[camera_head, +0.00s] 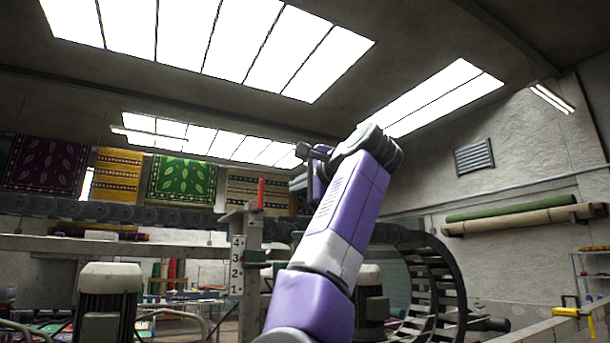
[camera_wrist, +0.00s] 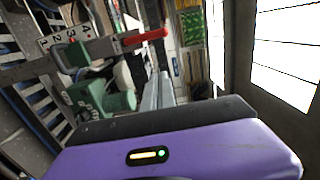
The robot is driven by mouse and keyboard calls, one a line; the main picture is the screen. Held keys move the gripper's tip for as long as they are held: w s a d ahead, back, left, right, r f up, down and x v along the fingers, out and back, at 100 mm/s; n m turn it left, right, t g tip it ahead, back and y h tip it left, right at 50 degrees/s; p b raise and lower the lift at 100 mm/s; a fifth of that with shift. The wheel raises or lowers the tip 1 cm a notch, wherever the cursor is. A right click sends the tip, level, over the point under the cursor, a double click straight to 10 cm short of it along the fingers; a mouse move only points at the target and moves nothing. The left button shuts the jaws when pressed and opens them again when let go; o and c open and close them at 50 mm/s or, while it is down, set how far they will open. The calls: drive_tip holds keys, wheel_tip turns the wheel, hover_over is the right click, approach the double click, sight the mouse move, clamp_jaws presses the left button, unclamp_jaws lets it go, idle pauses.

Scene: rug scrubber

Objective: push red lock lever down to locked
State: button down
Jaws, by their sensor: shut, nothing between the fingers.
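The red lock lever (camera_head: 261,193) stands upright on top of a grey post in the head view. In the wrist view the lever (camera_wrist: 145,38) lies across the upper middle, on a grey bracket. A number plate (camera_head: 237,265) with digits is on the post below it; it also shows in the wrist view (camera_wrist: 62,38). My gripper (camera_head: 308,155) is raised, up and to the right of the lever in the head view. Its grey fingers (camera_wrist: 158,86) are together and empty in the wrist view, apart from the lever. The fingertips are hard to make out in the head view.
A dark horizontal beam (camera_head: 120,212) runs behind the post. A green block (camera_head: 256,256) sits on the post beside the number plate. A motor (camera_head: 108,290) stands at lower left, and a curved slatted guide (camera_head: 440,285) at right. The space above the lever looks clear.

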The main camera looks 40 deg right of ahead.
sight(259, 196)
drive_tip(key=w+a+p, duration=0.2)
drive_tip(key=w, duration=0.3)
drive_tip(key=shift+w+a+p, duration=0.2)
drive_tip(key=shift+a+p, duration=0.1)
drive_tip(key=shift+a, duration=0.05)
